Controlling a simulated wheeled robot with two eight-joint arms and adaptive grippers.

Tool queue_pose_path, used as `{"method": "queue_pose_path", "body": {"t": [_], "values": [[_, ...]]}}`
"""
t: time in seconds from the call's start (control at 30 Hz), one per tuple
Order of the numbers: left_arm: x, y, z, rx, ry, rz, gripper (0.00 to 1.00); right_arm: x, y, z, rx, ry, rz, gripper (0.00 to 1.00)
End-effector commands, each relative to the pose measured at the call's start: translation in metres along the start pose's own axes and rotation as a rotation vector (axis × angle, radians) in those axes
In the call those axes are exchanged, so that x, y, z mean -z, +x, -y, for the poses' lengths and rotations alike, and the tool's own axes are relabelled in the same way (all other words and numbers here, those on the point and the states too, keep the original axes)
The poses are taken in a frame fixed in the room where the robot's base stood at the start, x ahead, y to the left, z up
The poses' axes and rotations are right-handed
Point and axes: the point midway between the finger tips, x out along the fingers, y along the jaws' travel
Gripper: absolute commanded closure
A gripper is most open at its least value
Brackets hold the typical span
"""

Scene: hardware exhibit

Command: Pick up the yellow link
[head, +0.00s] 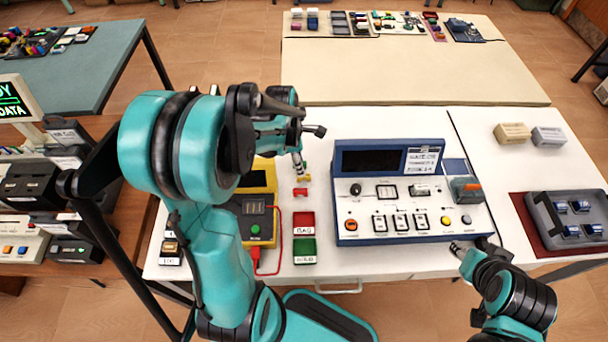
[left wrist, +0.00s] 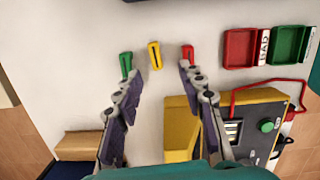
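The yellow link (left wrist: 155,55) is a small bar lying on the white table, between the green link (left wrist: 126,64) and the red link (left wrist: 187,54). In the head view the yellow link (head: 306,178) shows partly below my left gripper (head: 298,166), with the red link (head: 300,192) in front of it. In the left wrist view my left gripper (left wrist: 160,82) is open and empty, its fingers spread, with the yellow link beyond the gap between the tips. My right gripper (head: 458,248) is by the front right corner of the blue console; its finger state is unclear.
A yellow meter (head: 256,205) with a red lead stands left of the links. Red (head: 303,222) and green (head: 304,250) trays lie in front of them. A blue console (head: 405,190) stands to the right. The table behind the links is mostly clear.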

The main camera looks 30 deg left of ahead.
Motion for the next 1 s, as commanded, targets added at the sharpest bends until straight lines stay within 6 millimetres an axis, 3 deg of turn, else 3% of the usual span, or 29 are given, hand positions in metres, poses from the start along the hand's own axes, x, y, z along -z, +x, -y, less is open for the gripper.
{"method": "queue_pose_path", "body": {"t": [0.5, 0.77, 0.93, 1.0], "values": [[-0.002, 0.068, -0.007, -0.001, 0.001, 0.000, 0.60, -0.021, 0.029, 0.000, 0.000, 0.000, 0.000, 0.60], [-0.003, 0.072, -0.007, -0.002, 0.001, 0.000, 0.60, -0.020, 0.029, 0.000, 0.000, 0.000, 0.000, 0.60], [-0.003, 0.071, -0.007, -0.002, 0.002, 0.000, 1.00, -0.020, 0.029, 0.000, 0.000, 0.000, 0.000, 0.60], [-0.003, 0.071, -0.007, -0.002, 0.002, 0.000, 1.00, -0.020, 0.029, 0.000, 0.000, 0.000, 0.000, 0.60]]}}
